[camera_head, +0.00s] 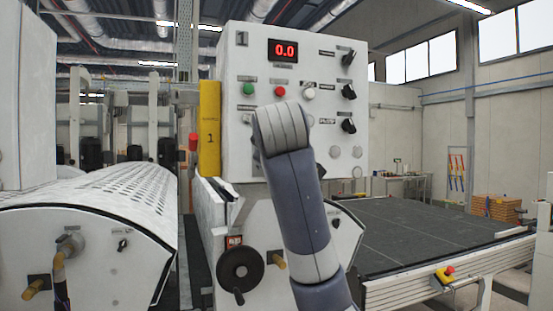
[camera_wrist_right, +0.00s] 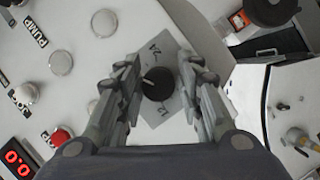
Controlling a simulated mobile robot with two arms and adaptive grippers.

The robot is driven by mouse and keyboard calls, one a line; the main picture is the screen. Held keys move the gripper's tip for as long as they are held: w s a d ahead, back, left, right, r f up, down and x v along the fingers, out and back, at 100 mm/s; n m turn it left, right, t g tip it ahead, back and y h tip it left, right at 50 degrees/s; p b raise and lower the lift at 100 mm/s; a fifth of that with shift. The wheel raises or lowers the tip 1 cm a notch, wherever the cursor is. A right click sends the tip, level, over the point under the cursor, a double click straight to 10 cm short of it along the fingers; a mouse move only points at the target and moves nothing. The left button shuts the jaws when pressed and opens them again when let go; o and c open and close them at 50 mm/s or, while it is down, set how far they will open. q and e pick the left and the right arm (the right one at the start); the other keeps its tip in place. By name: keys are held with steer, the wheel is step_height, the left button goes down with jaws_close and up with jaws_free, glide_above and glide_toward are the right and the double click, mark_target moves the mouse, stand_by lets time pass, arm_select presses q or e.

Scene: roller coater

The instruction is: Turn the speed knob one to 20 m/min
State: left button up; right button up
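A black round knob (camera_wrist_right: 158,84) with a pale pointer mark sits on a grey scale plate (camera_wrist_right: 166,112) in the right wrist view. Its pointer aims to the upper left there. My right gripper (camera_wrist_right: 158,68) is open, with one finger on each side of the knob and visible gaps between them. How deep the fingertips reach is hard to tell. In the head view my right arm hides this knob and the gripper. The red display (camera_head: 283,50) on the white control panel (camera_head: 237,75) reads 0.0. My left gripper is not in view.
The panel carries a green button (camera_head: 249,89), a red button (camera_head: 280,91), a white button (camera_head: 309,93) and black switches (camera_head: 348,91). A yellow box (camera_head: 209,130) stands at its left edge. A black handwheel (camera_head: 240,270) and a dark conveyor (camera_head: 430,240) lie lower.

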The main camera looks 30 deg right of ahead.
steer(key=shift+o, duration=0.2)
steer(key=shift+s+a+r, duration=0.1)
steer(key=shift+s+r, duration=0.05)
steer(key=v, duration=1.1)
steer(key=shift+s, duration=0.3)
steer(key=shift+a, duration=0.1)
stand_by(0.3)
